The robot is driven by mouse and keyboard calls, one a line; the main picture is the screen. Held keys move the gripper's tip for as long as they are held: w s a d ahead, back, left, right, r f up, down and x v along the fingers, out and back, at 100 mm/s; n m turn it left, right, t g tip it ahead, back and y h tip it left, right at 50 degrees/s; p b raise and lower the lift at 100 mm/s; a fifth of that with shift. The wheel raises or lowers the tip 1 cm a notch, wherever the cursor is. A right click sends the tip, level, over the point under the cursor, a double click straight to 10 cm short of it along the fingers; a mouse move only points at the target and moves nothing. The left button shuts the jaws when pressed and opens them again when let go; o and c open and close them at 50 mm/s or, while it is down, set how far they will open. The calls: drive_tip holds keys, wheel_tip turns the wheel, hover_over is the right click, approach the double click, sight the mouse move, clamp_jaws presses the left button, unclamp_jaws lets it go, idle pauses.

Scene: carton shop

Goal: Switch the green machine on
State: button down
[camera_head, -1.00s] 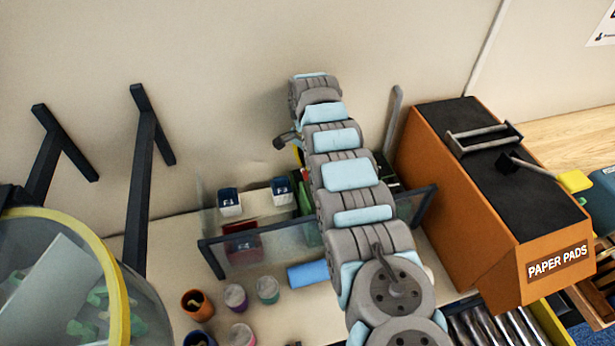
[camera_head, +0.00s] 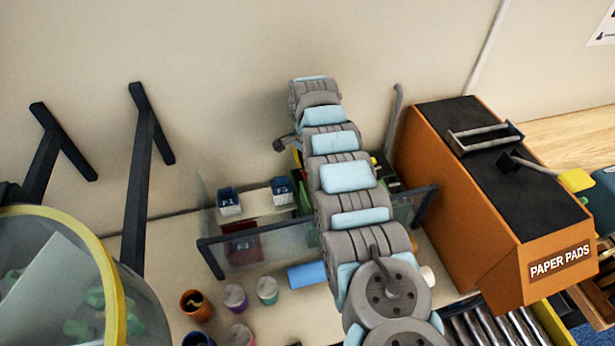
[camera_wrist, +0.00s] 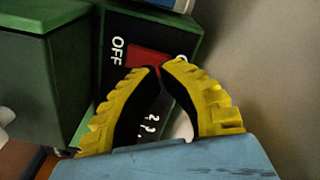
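The green machine (camera_wrist: 60,75) fills the left and middle of the wrist view. Its dark panel carries the word OFF and a red switch (camera_wrist: 146,62). A second label to the right is mostly hidden by a finger. My gripper (camera_wrist: 160,69) has yellow fingers with black inner pads, and its tips are together just in front of the red switch's lower edge. Whether they touch it I cannot tell. Nothing shows held between the tips. White digits show on a dark surface below. In the head view my arm hides most of the green machine (camera_head: 304,196).
An orange PAPER PADS box (camera_head: 462,210) stands close to the right of my arm. A clear panel with a dark frame (camera_head: 212,258) stands at left, near small blue-and-white boxes (camera_head: 229,202). Several cups, including an orange one (camera_head: 197,305), and a blue cylinder (camera_head: 308,274) are on the bench.

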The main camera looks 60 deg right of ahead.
drive_tip(key=shift+f+b, duration=0.75)
drive_tip(key=shift+f, duration=0.4)
idle(0.8)
drive_tip(key=shift+r+p, duration=3.05)
drive_tip(key=shift+r, duration=0.45)
